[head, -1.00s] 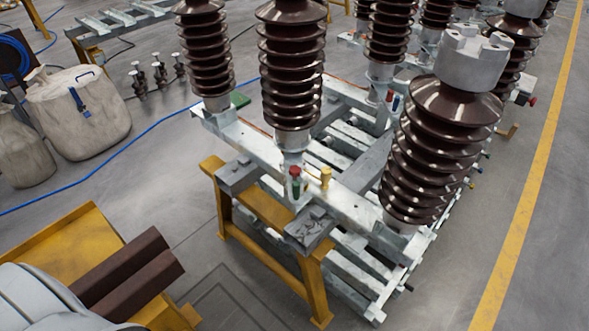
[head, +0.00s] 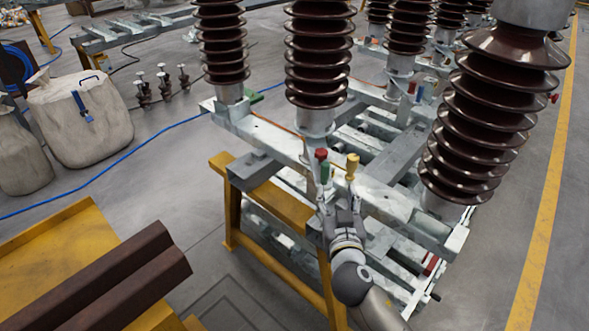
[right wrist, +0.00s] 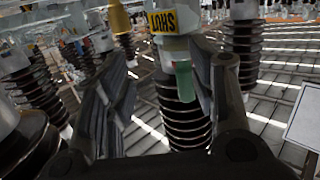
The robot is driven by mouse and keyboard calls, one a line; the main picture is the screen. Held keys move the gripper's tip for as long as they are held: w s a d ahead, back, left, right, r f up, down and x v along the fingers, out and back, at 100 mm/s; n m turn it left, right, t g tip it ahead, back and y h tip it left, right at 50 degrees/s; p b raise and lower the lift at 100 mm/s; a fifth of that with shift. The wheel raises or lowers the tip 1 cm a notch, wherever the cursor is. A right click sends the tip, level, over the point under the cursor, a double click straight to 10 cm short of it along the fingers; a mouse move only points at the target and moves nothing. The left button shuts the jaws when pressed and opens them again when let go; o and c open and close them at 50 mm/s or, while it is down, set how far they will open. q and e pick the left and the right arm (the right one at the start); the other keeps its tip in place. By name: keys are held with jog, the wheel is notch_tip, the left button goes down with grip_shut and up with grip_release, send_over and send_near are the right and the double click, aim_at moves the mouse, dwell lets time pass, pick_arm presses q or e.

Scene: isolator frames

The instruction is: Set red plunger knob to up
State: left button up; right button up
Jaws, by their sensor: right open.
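The red plunger knob (head: 320,154) stands above a green sleeve (head: 325,173) on the galvanized frame's front beam, below the middle brown insulator. A yellow knob (head: 352,165) stands just to its right. My right gripper (head: 340,192) is just below and in front of the two knobs, with its fingers open and pointing up. In the right wrist view, a green cylinder (right wrist: 184,82) shows between the spread fingers, closer to the right one, below a white part with an upside-down "SHUT" label (right wrist: 162,22). I cannot make out the red knob there. My left gripper is not in view.
Tall brown ribbed insulators (head: 318,60) rise from the galvanized frame (head: 385,195) close behind and right of the knobs. A yellow stand (head: 280,205) supports its front. Brown bars (head: 115,275) lie on a yellow support at lower left. Grey floor is free between.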

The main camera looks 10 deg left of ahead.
aim_at(322, 158)
jog(key=shift+t+y, duration=0.4)
jog(key=shift+t, duration=0.2)
jog(key=a+r, duration=0.2)
jog(key=r, duration=0.1)
jog(key=shift+w+a+r, duration=0.1)
jog(key=shift+r, duration=0.1)
jog(key=shift+w+a+r, duration=0.1)
jog(key=shift+w+r, duration=0.05)
jog(key=shift+w, duration=0.05)
jog(key=w, duration=0.3)
jog(key=w+a, duration=0.1)
jog(key=w, duration=0.3)
jog(key=w+p, duration=0.1)
jog(key=w, duration=0.2)
jog(key=shift+w+a, duration=0.15)
jog(key=shift+a, duration=0.2)
grip_shut()
